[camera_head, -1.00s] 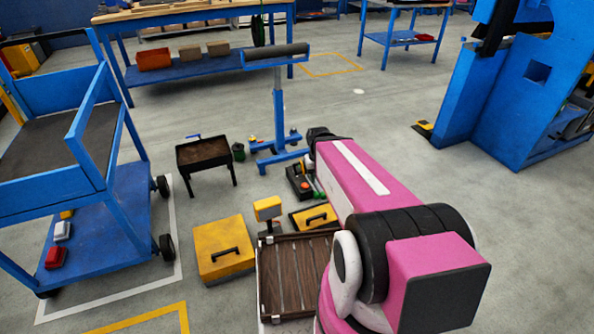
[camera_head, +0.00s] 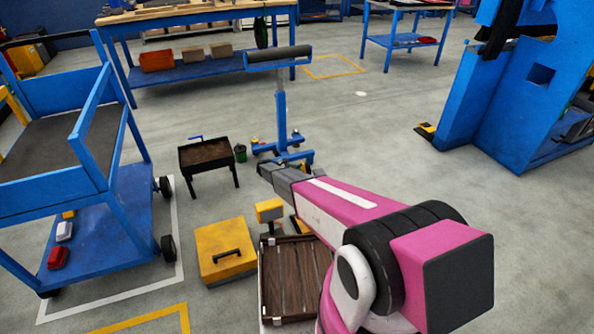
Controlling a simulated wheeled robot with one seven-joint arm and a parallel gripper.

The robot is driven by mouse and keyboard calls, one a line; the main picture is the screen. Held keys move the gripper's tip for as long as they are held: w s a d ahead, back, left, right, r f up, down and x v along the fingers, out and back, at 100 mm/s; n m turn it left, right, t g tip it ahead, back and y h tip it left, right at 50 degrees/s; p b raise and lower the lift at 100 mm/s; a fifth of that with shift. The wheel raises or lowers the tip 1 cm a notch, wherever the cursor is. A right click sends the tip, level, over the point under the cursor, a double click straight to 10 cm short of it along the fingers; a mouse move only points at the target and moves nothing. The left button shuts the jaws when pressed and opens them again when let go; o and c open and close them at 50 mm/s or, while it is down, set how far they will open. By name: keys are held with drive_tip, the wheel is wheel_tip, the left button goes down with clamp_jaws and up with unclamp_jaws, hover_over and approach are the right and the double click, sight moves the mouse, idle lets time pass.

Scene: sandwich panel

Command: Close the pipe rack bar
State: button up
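A blue wheeled rack (camera_head: 108,178) stands at the left, with a dark upper deck and a blue lower shelf. A slanted blue bar (camera_head: 95,112) rises at its right side; I take this for the pipe rack bar, though I cannot be sure. My gripper (camera_head: 264,172) is at the end of my pink arm, near the middle of the view and well to the right of the rack, touching no part of it. Its dark fingers are small and seen from behind, so I cannot tell whether they are open or shut.
A yellow case (camera_head: 224,252) and a small dark tray table (camera_head: 206,155) stand between the rack and my arm. A slatted wooden box (camera_head: 290,277) lies in front. A blue roller stand (camera_head: 281,105) is behind my gripper. Open floor lies at the right.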

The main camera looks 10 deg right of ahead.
drive_tip(key=w+a+f+n+t+h, duration=0.3)
drive_tip(key=w+a+f+n, duration=0.2)
drive_tip(key=w+a+f, duration=0.3)
drive_tip(key=x, duration=1.1)
drive_tip(key=shift+w+d+f, duration=0.25)
drive_tip(key=shift+w+f, duration=0.1)
drive_tip(key=shift+f, duration=0.05)
clamp_jaws()
